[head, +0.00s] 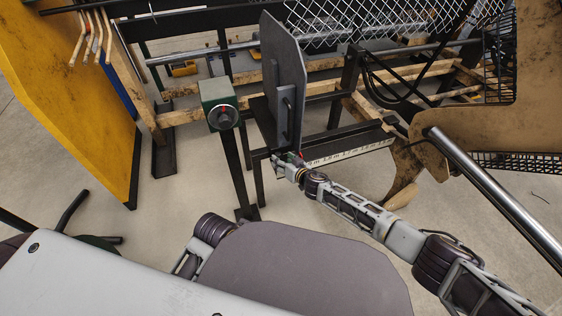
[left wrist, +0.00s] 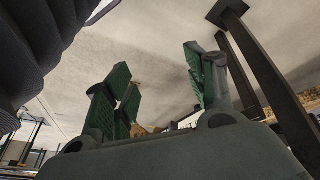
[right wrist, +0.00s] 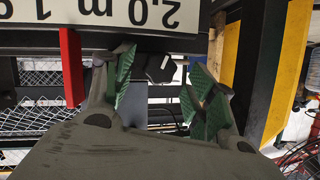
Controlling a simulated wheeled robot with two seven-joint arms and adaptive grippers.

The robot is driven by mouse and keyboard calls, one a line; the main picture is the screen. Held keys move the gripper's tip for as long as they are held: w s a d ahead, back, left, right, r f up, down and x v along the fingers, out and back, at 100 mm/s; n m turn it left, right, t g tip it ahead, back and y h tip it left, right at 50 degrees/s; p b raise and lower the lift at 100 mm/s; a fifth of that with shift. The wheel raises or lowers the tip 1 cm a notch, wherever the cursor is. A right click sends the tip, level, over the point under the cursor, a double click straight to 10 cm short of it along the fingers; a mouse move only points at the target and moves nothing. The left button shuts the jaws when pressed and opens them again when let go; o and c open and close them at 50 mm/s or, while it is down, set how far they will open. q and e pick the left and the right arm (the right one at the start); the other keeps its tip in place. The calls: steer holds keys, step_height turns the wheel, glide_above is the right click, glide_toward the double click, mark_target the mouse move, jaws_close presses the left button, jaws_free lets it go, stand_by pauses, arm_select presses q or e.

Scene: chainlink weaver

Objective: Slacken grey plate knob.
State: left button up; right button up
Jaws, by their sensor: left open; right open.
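The grey plate (head: 283,75) stands upright on the frame, with a grey bar handle (head: 285,115) on its near face. My right gripper (head: 285,160) is open just below the plate's lower edge, beside the scale rail. In the right wrist view, a dark knob-like part (right wrist: 160,68) shows between the spread green fingers of that gripper (right wrist: 162,78). A grey surface, probably the plate, shows behind it. I cannot tell whether the fingers touch the knob. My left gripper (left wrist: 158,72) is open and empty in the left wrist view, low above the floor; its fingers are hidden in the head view.
A measuring scale (head: 345,153) runs along the black rail; it is close above the right fingers (right wrist: 90,12). A red piece (right wrist: 70,65) hangs left of them. A green box with a round dial (head: 221,105) stands on a post left of the plate. A yellow panel (head: 70,90) stands farther left.

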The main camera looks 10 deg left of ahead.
arm_select(q)
steer(key=shift+w+d+f+t+h+b, duration=0.15)
steer(key=shift+d+f+b, duration=0.1)
steer(key=shift+f, duration=0.5)
steer(key=shift+w+d+f+t+h+b, duration=0.15)
steer(key=shift+d+f+b, duration=0.1)
steer(key=shift+f, duration=0.5)
arm_select(e)
steer(key=shift+x, duration=1.05)
steer(key=shift+c, duration=0.3)
arm_select(q)
steer(key=shift+a, duration=0.1)
arm_select(e)
steer(key=c, duration=1)
